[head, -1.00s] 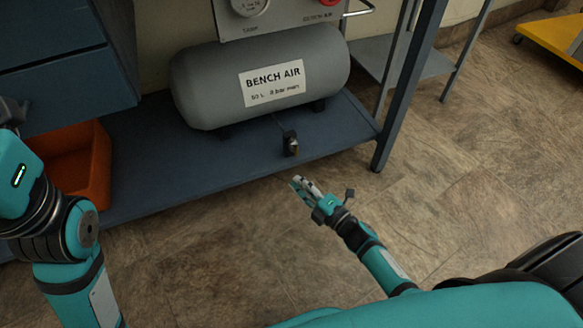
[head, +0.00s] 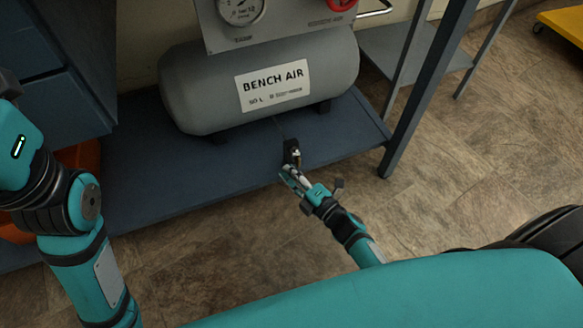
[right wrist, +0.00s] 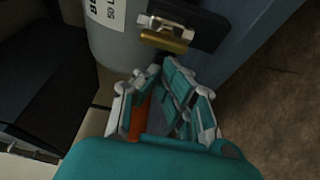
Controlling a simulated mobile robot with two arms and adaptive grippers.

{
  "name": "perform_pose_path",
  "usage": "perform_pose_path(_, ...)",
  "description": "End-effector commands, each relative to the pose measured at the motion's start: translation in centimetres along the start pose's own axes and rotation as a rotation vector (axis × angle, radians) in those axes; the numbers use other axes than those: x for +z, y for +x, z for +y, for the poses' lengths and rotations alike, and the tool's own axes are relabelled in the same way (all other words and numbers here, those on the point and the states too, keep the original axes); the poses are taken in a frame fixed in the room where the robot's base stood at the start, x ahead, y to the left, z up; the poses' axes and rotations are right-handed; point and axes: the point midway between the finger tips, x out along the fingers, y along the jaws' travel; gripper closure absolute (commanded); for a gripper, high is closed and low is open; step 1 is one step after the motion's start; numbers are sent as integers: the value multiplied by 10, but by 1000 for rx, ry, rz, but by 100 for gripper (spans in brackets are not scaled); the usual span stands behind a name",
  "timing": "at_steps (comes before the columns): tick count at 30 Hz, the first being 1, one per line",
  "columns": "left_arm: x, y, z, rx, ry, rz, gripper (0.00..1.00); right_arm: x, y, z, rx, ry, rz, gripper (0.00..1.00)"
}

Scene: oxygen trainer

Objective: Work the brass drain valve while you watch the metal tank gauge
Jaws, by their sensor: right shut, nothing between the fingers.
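The drain valve (head: 292,152) is a small dark block with a metal fitting, low at the front of the shelf under the grey tank. In the right wrist view its brass lever (right wrist: 166,40) lies across the top, with a silver bracket behind it. My right gripper (head: 287,172) is shut and empty, its fingertips close to the valve; contact cannot be told. It also shows in the right wrist view (right wrist: 160,82), just below the lever. The tank gauge (head: 241,9) is a round white dial, cut off at the top edge; its reading is unclear. My left gripper is out of view.
The grey bench air tank (head: 205,85) sits on a blue shelf (head: 150,180). A blue leg (head: 420,95) stands right of the valve. A red knob (head: 341,4) is on the grey panel. An orange bin (head: 80,157) is at left. The floor in front is clear.

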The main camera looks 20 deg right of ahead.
Motion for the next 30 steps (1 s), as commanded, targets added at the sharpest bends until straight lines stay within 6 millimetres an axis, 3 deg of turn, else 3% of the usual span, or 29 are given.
perform_pose_path(14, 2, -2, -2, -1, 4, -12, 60, -2, -2, 0, 0, -3, 0, 100)
perform_pose_path(17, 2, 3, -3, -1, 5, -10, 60, 3, -4, 2, -22, -64, 0, 100)
perform_pose_path(24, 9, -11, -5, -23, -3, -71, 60, 10, -5, -3, -111, -321, -1, 100)
perform_pose_path(30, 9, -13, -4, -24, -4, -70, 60, 11, -5, -6, -114, -338, -1, 100)
